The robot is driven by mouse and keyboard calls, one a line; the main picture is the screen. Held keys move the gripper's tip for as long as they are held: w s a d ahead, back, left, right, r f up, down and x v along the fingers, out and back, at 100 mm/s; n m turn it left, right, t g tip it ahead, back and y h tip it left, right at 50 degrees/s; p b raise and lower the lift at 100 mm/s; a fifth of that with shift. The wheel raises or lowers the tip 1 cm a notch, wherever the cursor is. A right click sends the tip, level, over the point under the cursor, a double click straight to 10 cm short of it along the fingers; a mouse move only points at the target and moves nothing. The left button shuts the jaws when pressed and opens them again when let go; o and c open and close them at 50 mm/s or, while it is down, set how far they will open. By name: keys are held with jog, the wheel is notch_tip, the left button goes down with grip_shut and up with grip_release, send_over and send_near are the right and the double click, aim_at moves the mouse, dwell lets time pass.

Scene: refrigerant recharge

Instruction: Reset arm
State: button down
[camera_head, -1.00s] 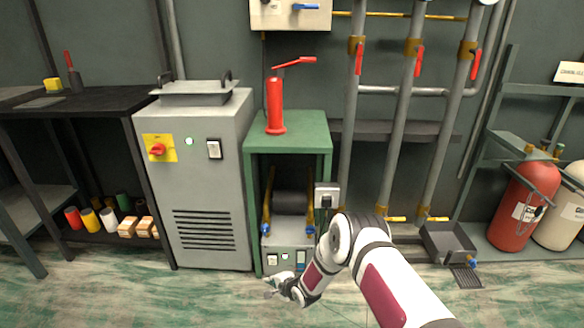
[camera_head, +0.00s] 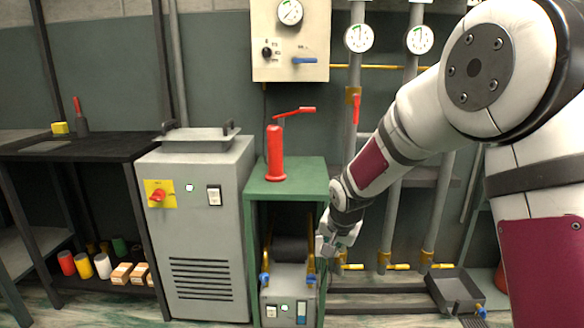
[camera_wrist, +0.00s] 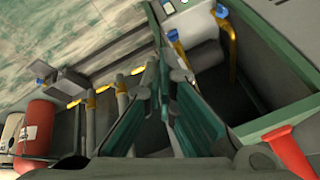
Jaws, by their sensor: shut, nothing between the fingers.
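My gripper (camera_head: 335,243) is in front of the right post of the green cabinet (camera_head: 290,185), with my arm reaching in from the right. In the wrist view, its fingers (camera_wrist: 158,85) are together with nothing held between them. The red hand pump (camera_head: 275,153) stands upright on the cabinet top, apart from the gripper. Part of it shows at the lower right of the wrist view (camera_wrist: 288,150). Inside the cabinet is a grey unit (camera_head: 290,278) with brass pipes and blue valves. My gripper and wrist hide part of the cabinet's right side.
A grey machine (camera_head: 200,225) with a red knob stands left of the cabinet. A gauge panel (camera_head: 290,50) hangs above. Vertical pipes (camera_head: 398,215) stand close on the right, behind my arm. A dark tray (camera_head: 455,290) is low at the right. A black bench (camera_head: 85,138) is at left.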

jog(key=s+d+r+n+g+h, duration=0.1)
jog(key=s+d+r, duration=0.3)
jog(key=s+r, duration=0.5)
jog(key=s+d+r+n+g, duration=0.1)
jog(key=s+d+r, duration=0.3)
jog(key=s, duration=0.8)
jog(key=s+n+g, duration=0.3)
jog(key=s, duration=2.4)
notch_tip(320, 180, up, 38)
jog(key=d+t+p, duration=0.1)
jog(key=t+p, duration=0.3)
jog(key=p, duration=3.1)
jog(key=shift+w+f+n+y, duration=0.15)
jog(key=shift+n+y, duration=0.15)
